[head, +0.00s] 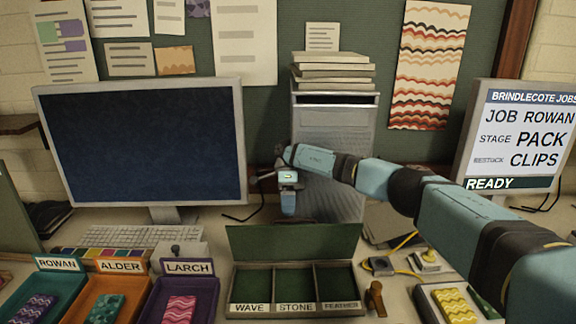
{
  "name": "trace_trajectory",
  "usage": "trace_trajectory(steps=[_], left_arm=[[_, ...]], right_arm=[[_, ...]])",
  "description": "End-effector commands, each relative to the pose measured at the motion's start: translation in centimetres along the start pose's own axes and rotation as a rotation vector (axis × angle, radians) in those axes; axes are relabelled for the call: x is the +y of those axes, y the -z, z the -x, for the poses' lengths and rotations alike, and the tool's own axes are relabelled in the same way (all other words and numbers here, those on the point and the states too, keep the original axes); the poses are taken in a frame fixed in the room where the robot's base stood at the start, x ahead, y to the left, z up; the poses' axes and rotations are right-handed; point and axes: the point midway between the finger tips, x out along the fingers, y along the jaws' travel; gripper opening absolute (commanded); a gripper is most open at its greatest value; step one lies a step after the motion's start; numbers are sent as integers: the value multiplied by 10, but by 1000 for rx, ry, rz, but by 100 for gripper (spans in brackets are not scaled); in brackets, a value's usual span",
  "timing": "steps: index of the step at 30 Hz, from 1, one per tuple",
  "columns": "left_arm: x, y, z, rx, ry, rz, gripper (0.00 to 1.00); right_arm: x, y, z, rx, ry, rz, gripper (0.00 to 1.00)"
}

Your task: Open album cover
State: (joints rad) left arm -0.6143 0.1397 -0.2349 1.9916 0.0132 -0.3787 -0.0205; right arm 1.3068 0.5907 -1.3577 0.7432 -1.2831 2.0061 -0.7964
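The likely album is a dark case (299,308) at the front centre, with three green-lined compartments labelled WAVE, STONE and FEATHER. A plain green panel (293,242), apparently its cover, stands raised along the back edge, so the compartments show open. They look empty. My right gripper (288,207) points down just behind and above the panel's top edge, a little left of its middle. I see no object in it, and its finger gap does not show. Whether it touches the panel is unclear. My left gripper is out of view.
Trays ROWAN (58,264), ALDER (122,266) and LARCH (188,267) hold patterned pieces at the left. Behind are a monitor (145,140) and a grey cabinet (335,125). A yellow cable (405,241) lies right; a sign (520,135) reads READY.

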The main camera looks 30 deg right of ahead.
Motion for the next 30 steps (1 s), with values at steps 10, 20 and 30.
trace_trajectory(steps=[10, 20, 30], left_arm=[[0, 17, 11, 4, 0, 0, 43], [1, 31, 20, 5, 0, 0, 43], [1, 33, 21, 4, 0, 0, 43]], right_arm=[[64, 0, 72, -2, 8, 4, 38], [111, 0, 122, -2, 7, 4, 38], [122, 0, 133, -2, 6, 5, 38]])
